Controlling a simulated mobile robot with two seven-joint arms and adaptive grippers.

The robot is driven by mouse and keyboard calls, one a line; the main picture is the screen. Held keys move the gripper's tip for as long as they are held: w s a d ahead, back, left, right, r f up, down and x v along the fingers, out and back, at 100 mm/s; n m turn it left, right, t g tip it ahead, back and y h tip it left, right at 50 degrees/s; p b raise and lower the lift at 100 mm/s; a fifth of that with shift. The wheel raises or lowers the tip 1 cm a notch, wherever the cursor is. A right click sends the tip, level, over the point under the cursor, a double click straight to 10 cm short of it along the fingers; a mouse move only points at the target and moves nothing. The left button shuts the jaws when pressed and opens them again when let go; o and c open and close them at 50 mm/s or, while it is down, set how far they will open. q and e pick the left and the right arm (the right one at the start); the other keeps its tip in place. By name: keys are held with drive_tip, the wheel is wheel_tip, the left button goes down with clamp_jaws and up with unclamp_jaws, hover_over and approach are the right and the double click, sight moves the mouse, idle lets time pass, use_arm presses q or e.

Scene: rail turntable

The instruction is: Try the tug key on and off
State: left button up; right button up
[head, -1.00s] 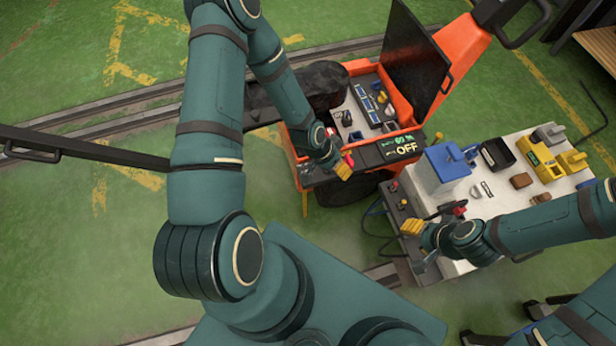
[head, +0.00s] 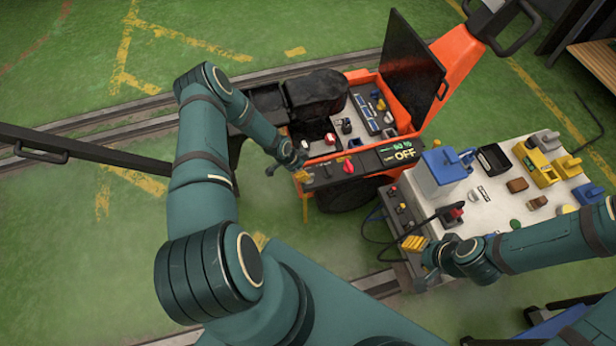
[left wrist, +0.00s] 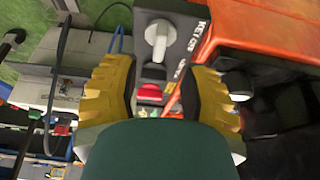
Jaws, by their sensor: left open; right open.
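The orange tug (head: 440,60) stands at the centre back, with a dark panel (head: 330,178) on its near side. In the left wrist view, a pale key knob (left wrist: 157,38) stands on a grey plate (left wrist: 180,45) with lettering that seems to start with KEY. My left gripper (left wrist: 160,88) is open; the knob is ahead of the gap between its yellow fingers, apart from them. In the head view this gripper (head: 303,175) is over the panel's left end and hides the knob. A display (head: 403,154) reads OFF. My right gripper (head: 414,244) is open by the white bench's front-left corner.
A red knob (head: 348,167) sits on the panel right of my left gripper. The white bench (head: 490,212) carries a blue-and-white box (head: 440,172), a black tray (head: 494,158) and a yellow device (head: 541,165). Green floor on the left is mostly clear.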

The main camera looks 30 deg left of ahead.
use_arm(q)
drive_tip(key=b+x, duration=0.1)
drive_tip(key=x, duration=0.5)
drive_tip(key=shift+d, duration=0.1)
clamp_jaws()
